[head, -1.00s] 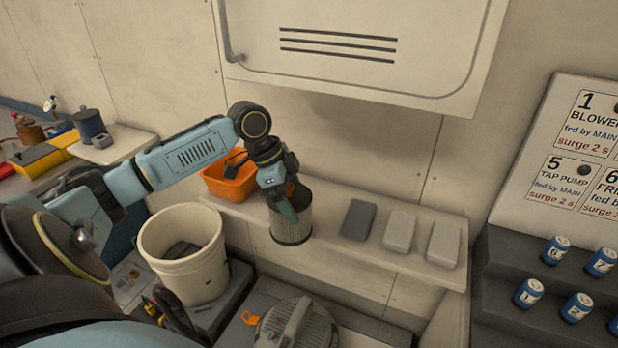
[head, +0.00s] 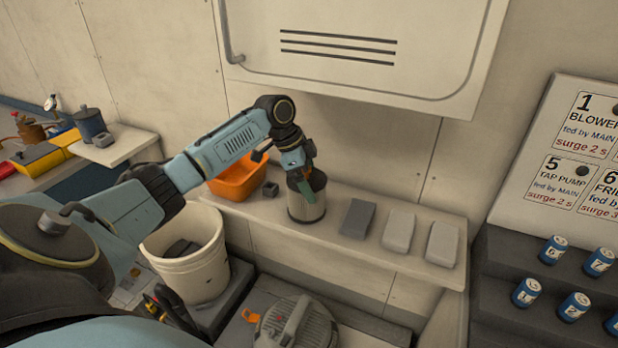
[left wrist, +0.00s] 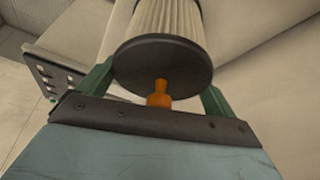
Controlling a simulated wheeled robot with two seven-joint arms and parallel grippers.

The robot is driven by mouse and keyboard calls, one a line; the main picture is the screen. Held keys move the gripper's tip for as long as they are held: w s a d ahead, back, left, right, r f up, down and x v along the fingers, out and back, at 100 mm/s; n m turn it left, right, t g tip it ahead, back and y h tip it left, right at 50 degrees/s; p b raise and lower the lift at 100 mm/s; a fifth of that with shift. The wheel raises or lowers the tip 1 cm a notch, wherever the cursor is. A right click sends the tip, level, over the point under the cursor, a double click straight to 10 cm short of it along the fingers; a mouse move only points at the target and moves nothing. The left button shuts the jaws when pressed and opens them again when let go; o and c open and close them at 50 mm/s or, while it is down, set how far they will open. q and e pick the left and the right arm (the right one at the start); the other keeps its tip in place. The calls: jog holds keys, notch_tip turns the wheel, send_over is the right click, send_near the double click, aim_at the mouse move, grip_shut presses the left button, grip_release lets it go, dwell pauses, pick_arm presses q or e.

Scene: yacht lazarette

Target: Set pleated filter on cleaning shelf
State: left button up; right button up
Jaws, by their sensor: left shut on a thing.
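The pleated filter (head: 307,206), a pale ribbed cylinder with dark end caps, is upright over the cleaning shelf (head: 265,210), between the orange bin and the grey blocks. I cannot tell whether its base touches the shelf. My left gripper (head: 304,188) is shut on its top from above. In the left wrist view the filter (left wrist: 168,35) shows its dark cap (left wrist: 163,62) between the green fingers, with an orange knob (left wrist: 160,95) at its middle. My right gripper is not in view.
An orange bin (head: 238,180) and a small dark block (head: 270,189) stand left of the filter. A dark grey block (head: 357,219) and two lighter ones (head: 398,231) (head: 442,244) stand right. A white bucket (head: 190,265) stands below; a cabinet (head: 360,75) hangs above.

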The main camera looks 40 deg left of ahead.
pick_arm(q)
jog(key=o, duration=1.1)
jog(key=shift+f, duration=0.1)
jog(key=shift+c, duration=0.2)
jog(key=shift+r, duration=0.2)
jog(key=s+a+r+b, duration=0.1)
jog(key=s+a+b, duration=0.1)
jog(key=s+a, duration=0.6)
jog(key=shift+a, duration=0.75)
